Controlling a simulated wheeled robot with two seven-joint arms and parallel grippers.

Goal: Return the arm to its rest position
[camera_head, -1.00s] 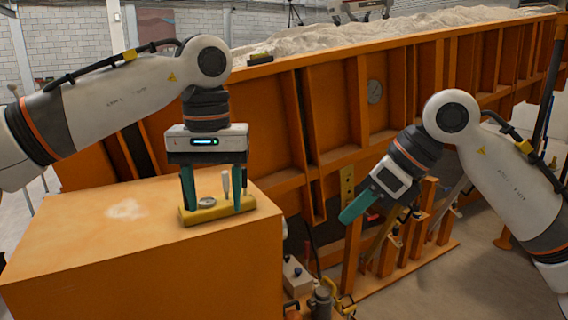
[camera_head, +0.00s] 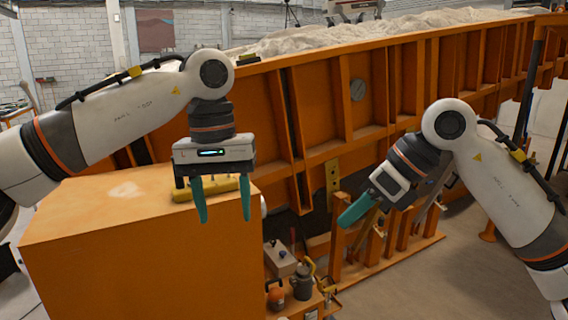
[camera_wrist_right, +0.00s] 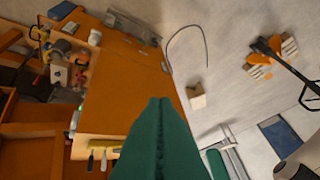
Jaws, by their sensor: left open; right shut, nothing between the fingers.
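My left gripper (camera_head: 225,220) is open and empty. In the head view it hangs fingers-down in front of the orange box's near right edge. A yellow tool holder (camera_head: 182,195) lies behind its fingers on the orange box (camera_head: 140,265), partly hidden by them; whether they touch it is hard to tell, but they appear apart. My right gripper (camera_head: 355,212) is shut and empty, angled down to the left on the right side. Its closed green fingers (camera_wrist_right: 161,105) fill the lower middle of the right wrist view.
A large orange sandbed frame (camera_head: 310,110) with sand (camera_head: 400,30) on top spans the back. A grey flask-like item (camera_head: 301,283) and an orange one (camera_head: 275,295) stand low right of the box. Orange braces rise behind my right gripper. Floor (camera_head: 420,290) is clear at lower right.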

